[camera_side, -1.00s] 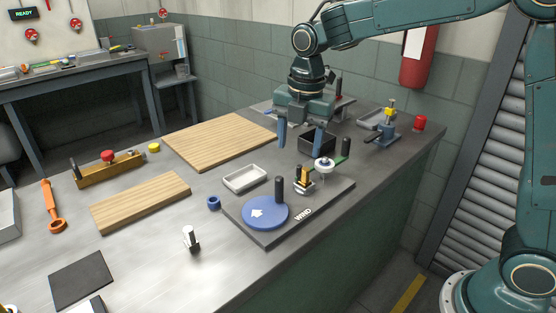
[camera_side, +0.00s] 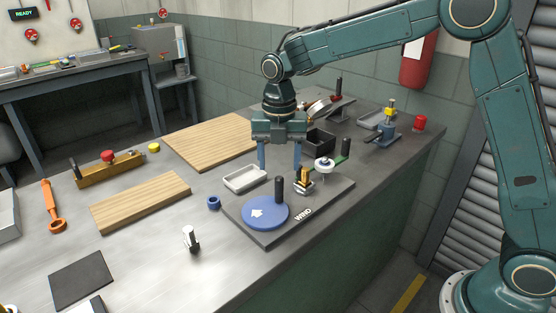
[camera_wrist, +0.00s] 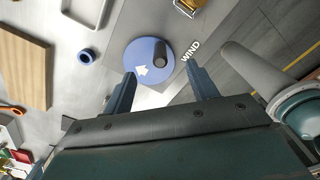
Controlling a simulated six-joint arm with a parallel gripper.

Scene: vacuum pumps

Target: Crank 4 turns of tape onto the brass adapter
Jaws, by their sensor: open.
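The winding station is a dark grey plate (camera_side: 270,236) marked WIND. On it lies a blue crank disc (camera_side: 256,213) with a white arrow and an upright black knob (camera_side: 279,188). Behind the disc, the small brass adapter (camera_side: 304,182) stands on the plate, with a white tape spool (camera_side: 324,165) beside it. My gripper (camera_side: 280,160) is open and empty, fingers down, above and behind the disc. In the wrist view, the knob (camera_wrist: 160,52) appears just beyond and between the open fingertips (camera_wrist: 161,76), apart from them. The adapter (camera_wrist: 189,4) is cut by the top edge.
A white tray (camera_side: 245,187) and a blue ring (camera_side: 213,203) are left of the plate. A black bin (camera_side: 318,150) stands behind the spool. Wooden boards (camera_side: 140,203) lie further left. A small fitting (camera_side: 191,240) stands in front. The bench between is clear.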

